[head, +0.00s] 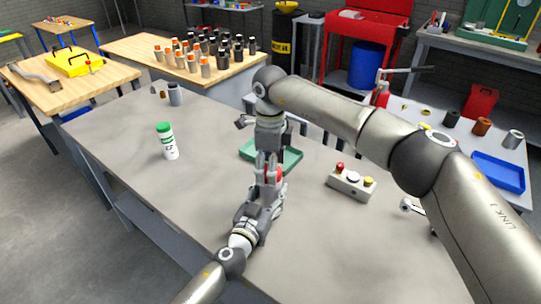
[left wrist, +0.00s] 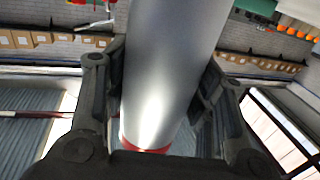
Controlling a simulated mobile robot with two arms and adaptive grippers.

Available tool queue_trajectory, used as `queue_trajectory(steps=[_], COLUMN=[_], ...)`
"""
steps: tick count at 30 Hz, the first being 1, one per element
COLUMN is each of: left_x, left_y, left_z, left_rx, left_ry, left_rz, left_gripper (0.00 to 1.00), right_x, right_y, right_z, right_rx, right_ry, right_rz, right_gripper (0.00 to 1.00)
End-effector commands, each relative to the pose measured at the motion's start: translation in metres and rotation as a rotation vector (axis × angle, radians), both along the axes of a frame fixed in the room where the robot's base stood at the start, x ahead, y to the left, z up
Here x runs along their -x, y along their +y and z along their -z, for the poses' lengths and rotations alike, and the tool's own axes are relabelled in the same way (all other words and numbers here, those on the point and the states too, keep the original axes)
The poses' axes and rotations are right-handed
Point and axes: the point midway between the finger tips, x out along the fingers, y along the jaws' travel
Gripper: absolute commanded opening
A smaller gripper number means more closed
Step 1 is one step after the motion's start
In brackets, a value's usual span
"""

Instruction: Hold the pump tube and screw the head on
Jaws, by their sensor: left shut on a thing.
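The pump tube (left wrist: 170,70) is a smooth silver cylinder with a red band near its lower end in the left wrist view. It stands between the two fingers of my left gripper (left wrist: 158,88), which is shut on it. In the head view my left gripper (head: 268,185) points away from me over the table, directly below my right gripper (head: 269,158). The right gripper reaches down from above, its fingers close to the left ones. A small red patch shows between them. The tube is mostly hidden there, and I cannot make out the pump head.
A green tray (head: 290,160) lies behind the grippers on the grey table (head: 130,125). A white bottle with a green cap (head: 166,141) stands to the left. A button box (head: 351,184) is to the right.

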Motion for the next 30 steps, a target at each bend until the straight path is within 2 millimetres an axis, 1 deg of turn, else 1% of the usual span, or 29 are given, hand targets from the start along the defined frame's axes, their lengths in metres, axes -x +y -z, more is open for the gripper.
queue_trajectory(steps=[3,11,21,22,27,28,30], left_x=[0.0002,0.0001,0.0001,0.0001,0.0001,0.0001,0.0001], left_y=[-0.0001,-0.0002,-0.0002,-0.0002,-0.0002,-0.0002,-0.0002], left_z=[0.0003,0.0002,0.0002,0.0001,0.0001,0.0001,0.0001], left_rx=[0.001,0.001,0.001,0.001,0.001,0.001,0.001], left_ry=[0.001,0.0,0.0,0.0,0.0,0.0,0.0], left_rz=[0.0,0.0,0.0,0.0,0.0,0.0,0.0], left_gripper=[0.0,0.0,0.0,0.0,0.0,0.0,0.0], right_x=[-0.0002,-0.0003,-0.0004,-0.0004,-0.0006,-0.0006,-0.0006], right_y=[-0.0003,-0.0003,-0.0003,-0.0003,-0.0004,-0.0004,-0.0004], right_z=[0.0045,0.0051,0.0048,0.0048,0.0047,0.0047,0.0047], right_rx=[0.0,0.0,0.0,0.0,0.0,0.0,0.0], right_ry=[-0.001,-0.001,-0.001,-0.002,-0.002,-0.002,-0.002], right_rz=[0.0,0.001,0.001,0.001,0.004,0.004,0.004], right_gripper=[0.7,0.7,0.26,0.23,0.23,0.53,0.62])
